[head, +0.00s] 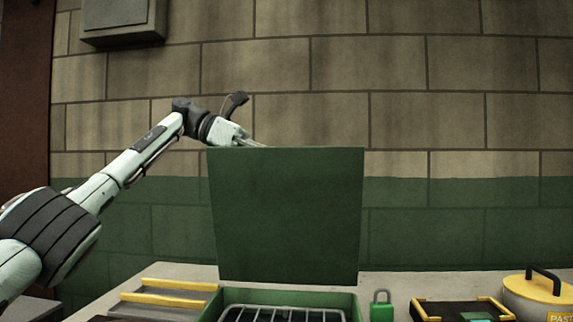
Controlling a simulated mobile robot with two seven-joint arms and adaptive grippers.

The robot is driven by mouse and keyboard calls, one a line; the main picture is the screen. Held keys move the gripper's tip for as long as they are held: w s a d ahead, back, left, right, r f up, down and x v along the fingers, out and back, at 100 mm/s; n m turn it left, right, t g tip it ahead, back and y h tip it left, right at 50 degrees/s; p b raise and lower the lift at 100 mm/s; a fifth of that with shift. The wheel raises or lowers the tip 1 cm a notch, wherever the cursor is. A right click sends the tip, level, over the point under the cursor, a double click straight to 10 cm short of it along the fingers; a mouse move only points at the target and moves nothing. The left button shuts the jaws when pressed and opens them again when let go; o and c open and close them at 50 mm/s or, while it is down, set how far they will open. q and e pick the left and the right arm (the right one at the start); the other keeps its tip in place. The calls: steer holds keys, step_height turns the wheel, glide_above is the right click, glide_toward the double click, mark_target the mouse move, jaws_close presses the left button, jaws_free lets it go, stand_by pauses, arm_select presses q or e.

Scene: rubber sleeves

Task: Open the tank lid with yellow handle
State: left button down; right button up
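A green lid (285,215) stands raised, nearly upright, above a green open-topped tank (268,297) at the bottom middle of the head view. A metal wire rack (285,313) shows inside the tank. No yellow handle is visible on the side of the lid facing me. My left gripper (252,143) is at the lid's top edge, left of its middle. Its fingertips are partly hidden by the lid, so I cannot tell whether they touch or grip anything. My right gripper is out of view.
A grey tray with yellow bars (168,299) stands left of the tank. A block wall is behind the counter.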

arm_select(q)
steer(key=shift+r, duration=0.25)
steer(key=c, duration=1.6)
jaws_free()
steer(key=shift+s, duration=0.1)
steer(key=shift+c, duration=0.2)
steer(key=shift+o, duration=0.4)
steer(key=shift+f, duration=0.1)
